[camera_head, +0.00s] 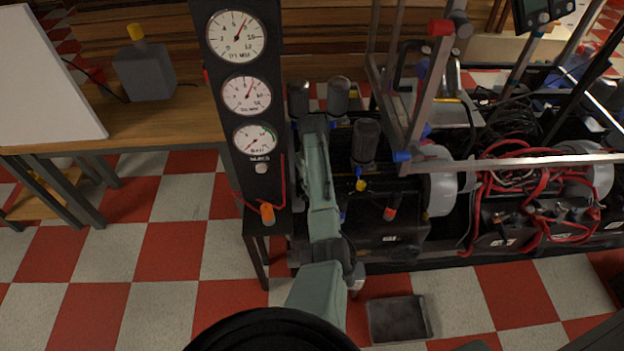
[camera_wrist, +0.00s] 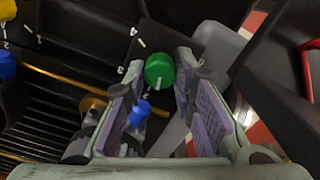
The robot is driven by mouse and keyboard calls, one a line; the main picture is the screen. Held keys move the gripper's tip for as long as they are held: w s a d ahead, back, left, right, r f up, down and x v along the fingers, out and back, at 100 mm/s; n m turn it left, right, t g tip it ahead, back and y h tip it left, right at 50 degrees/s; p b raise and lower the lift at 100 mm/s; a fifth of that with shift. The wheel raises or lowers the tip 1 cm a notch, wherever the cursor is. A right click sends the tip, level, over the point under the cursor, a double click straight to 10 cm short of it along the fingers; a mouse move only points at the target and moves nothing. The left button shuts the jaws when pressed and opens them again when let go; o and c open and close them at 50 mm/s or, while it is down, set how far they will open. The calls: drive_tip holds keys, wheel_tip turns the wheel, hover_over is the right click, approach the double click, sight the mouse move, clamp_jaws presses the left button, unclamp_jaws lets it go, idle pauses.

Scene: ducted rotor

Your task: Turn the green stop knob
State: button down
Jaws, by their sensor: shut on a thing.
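The green stop knob (camera_wrist: 160,71) shows in the wrist view, with a white line on its front, on a dark panel with white marks. My gripper (camera_wrist: 159,62) has one finger on each side of the knob and is shut on it. The purple finger pads stand apart by about the knob's width. In the head view my arm reaches to the dark machine (camera_head: 395,235) beside the gauge panel. There the knob is hidden, and the gripper's fingertips cannot be made out.
In the wrist view a blue knob (camera_wrist: 139,113) lies beyond the left finger. Other blue (camera_wrist: 7,66) and yellow (camera_wrist: 7,9) knobs are at the left edge. In the head view a gauge panel (camera_head: 216,62) stands left of my arm, and a metal frame (camera_head: 430,85) stands right.

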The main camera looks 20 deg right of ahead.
drive_tip(key=shift+s+m+p, duration=0.15)
drive_tip(key=shift+m+p, duration=0.35)
drive_tip(key=shift+m, duration=0.6)
drive_tip(key=c, duration=1.3)
unclamp_jaws()
drive_tip(key=shift+r, duration=0.1)
wheel_tip(320, 180, up, 12)
drive_tip(key=shift+f, duration=0.1)
